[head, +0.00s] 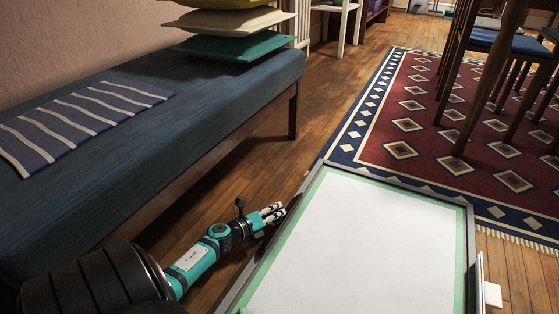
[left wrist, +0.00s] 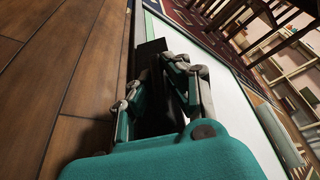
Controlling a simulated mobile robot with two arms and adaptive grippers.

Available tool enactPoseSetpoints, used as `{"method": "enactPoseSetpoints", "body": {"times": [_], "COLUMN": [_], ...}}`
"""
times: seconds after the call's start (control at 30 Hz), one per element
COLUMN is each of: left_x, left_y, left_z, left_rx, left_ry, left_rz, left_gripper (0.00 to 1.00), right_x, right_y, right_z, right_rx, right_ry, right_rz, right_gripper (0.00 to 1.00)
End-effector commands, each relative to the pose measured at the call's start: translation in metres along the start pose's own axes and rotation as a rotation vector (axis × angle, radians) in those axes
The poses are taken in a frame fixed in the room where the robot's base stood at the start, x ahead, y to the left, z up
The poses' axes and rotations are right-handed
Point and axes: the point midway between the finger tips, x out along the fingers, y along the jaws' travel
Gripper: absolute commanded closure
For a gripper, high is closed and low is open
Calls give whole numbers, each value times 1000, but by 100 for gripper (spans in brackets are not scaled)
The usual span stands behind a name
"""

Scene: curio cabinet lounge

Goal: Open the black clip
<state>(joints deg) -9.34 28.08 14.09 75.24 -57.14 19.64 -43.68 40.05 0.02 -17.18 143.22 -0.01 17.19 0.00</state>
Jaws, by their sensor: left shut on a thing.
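The white board (head: 356,245) with a green border and grey frame fills the lower middle of the head view. My left gripper (head: 278,212) is at its left edge. In the left wrist view, the fingers of my left gripper (left wrist: 156,78) are closed around the black clip (left wrist: 152,50), a dark block whose upper end shows between and beyond the fingertips beside the board's frame. The fingers hide its lower part, and I cannot tell whether its jaws are open. My right gripper is in neither view.
A blue bench (head: 190,110) with a striped cloth (head: 75,125) and stacked cushions (head: 232,45) stands at left. A patterned rug (head: 440,130) and chairs (head: 490,75) lie beyond the board.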

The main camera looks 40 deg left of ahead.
Motion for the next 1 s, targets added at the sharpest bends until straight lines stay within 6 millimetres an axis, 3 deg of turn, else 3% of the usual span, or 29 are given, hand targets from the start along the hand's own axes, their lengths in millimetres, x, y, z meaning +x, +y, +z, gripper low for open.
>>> {"method": "enactPoseSetpoints", "body": {"times": [0.5,1.0], "left_x": [-5,-6], "left_y": [21,29], "left_z": [12,15], "left_rx": [-407,-562], "left_ry": [-1,1], "left_rz": [-165,-231], "left_gripper": [100,100], "right_x": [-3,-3], "right_y": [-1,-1], "right_z": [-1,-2], "right_rx": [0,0], "right_ry": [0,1], "right_rz": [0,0], "right_gripper": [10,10]}}
